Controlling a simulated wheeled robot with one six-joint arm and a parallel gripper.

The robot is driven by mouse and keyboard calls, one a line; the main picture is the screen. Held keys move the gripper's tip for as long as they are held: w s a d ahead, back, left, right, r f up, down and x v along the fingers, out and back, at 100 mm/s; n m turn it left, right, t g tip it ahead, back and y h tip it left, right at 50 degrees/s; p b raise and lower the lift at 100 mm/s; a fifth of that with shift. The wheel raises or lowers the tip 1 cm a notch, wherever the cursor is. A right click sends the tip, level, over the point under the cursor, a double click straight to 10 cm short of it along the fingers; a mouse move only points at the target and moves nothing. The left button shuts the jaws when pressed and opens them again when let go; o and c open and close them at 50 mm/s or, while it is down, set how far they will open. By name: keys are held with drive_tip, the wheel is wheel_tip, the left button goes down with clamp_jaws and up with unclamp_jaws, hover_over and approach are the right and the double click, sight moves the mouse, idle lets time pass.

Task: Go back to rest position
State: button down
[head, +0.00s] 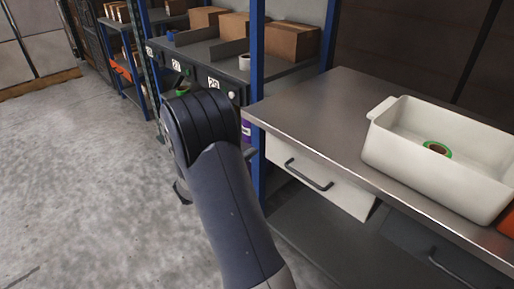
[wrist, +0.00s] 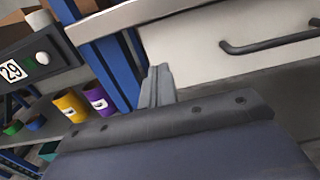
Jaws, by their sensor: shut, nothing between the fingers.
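My gripper (wrist: 158,86) shows in the wrist view with its fingers together and nothing between them. It points toward the workbench front, near a blue post and the left end of a white drawer (wrist: 220,45). In the head view my arm reaches forward over the floor, left of the workbench (head: 330,103), and hides most of the gripper. The drawer (head: 315,178) has a dark handle and sits under the bench top.
A white bin (head: 392,152) holding a green-rimmed roll (head: 437,148) stands on the bench. A blue post (head: 257,50) and shelving with cardboard boxes (head: 292,42) stand close beyond the arm. Yellow (wrist: 70,105) and purple (wrist: 99,101) cylinders sit on a lower shelf. Floor at left is clear.

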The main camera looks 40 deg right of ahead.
sight(270, 141)
drive_tip(key=a+p, duration=0.1)
drive_tip(key=a, duration=0.6)
drive_tip(key=shift+s+a, duration=0.3)
drive_tip(key=shift+a, duration=0.05)
drive_tip(key=d, duration=0.4)
drive_tip(key=d+b, duration=0.1)
drive_tip(key=d, duration=0.4)
drive_tip(key=w+d+b, duration=0.1)
drive_tip(key=d, duration=0.3)
drive_tip(key=shift+d, duration=0.4)
